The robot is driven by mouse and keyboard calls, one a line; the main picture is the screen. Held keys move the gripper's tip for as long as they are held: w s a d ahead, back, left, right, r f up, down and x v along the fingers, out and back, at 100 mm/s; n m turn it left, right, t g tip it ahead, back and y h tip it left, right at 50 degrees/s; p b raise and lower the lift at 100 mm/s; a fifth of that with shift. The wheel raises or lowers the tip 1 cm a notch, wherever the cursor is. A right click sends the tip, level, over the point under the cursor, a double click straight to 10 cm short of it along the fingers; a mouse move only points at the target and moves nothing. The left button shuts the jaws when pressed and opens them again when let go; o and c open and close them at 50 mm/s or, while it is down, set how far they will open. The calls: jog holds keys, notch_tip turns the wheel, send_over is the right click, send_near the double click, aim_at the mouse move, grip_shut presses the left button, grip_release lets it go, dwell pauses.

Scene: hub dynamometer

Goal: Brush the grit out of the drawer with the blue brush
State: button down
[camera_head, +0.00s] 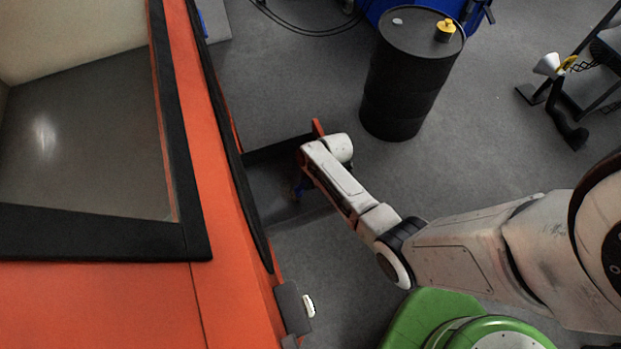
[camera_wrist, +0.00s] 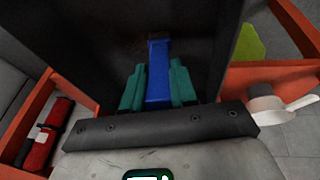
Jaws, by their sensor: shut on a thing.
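The blue brush (camera_wrist: 158,75) is held between the teal fingers of my gripper (camera_wrist: 158,85) in the wrist view. Its brownish far end points away from me, toward a dark surface. In the head view, the open drawer (camera_head: 278,150) juts out from the orange cabinet, with a dark interior. My gripper (camera_head: 300,188) is low over the drawer and mostly hidden by my arm; a bit of blue shows there. I cannot make out the grit in either view.
The orange cabinet (camera_head: 185,120) with its dark-framed window stands at left. A black barrel (camera_head: 412,85) stands beyond the drawer. A red and black item (camera_wrist: 45,135) lies between orange edges in the wrist view.

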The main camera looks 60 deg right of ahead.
jog(key=shift+w+d+b, duration=0.6)
jog(key=shift+w+b, duration=0.05)
jog(key=shift+w, duration=0.25)
jog(key=shift+w+d+b, duration=0.6)
jog(key=shift+w, duration=0.3)
jog(key=shift+s+a+f+p, duration=0.15)
jog(key=shift+s+a+p, duration=1.25)
jog(key=shift+a, duration=0.4)
jog(key=shift+s, duration=0.1)
notch_tip(320, 180, up, 6)
jog(key=p, duration=0.5)
jog(key=shift+r, duration=0.2)
